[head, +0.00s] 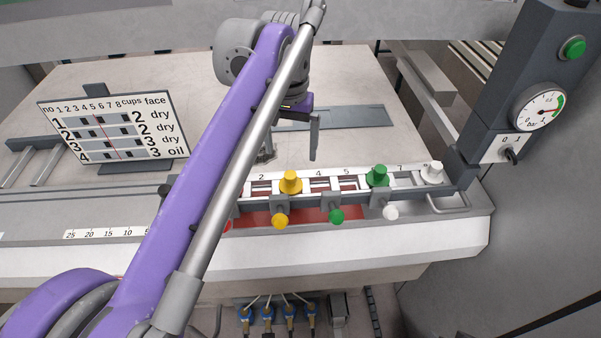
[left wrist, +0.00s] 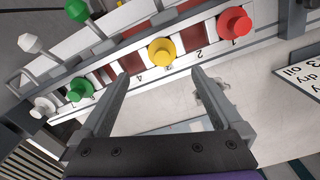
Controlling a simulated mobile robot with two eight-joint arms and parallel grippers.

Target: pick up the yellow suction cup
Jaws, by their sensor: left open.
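The yellow suction cup (head: 290,182) stands upright on the slotted rail (head: 320,185) at the table's front edge. In the left wrist view the yellow suction cup (left wrist: 162,52) shows from above, just beyond the fingertips and roughly centred between them. My left gripper (head: 292,142) is open and empty, above and behind the rail, apart from the cup. Its two fingers also show in the left wrist view (left wrist: 160,76). My right gripper is in neither view.
A green cup (head: 377,176) and a white cup (head: 432,172) stand along the rail to the right; a red cup (left wrist: 235,22) is on the other side. Yellow (head: 280,221), green (head: 336,216) and white (head: 390,212) knobs stick out in front. A sign (head: 115,128) stands at left.

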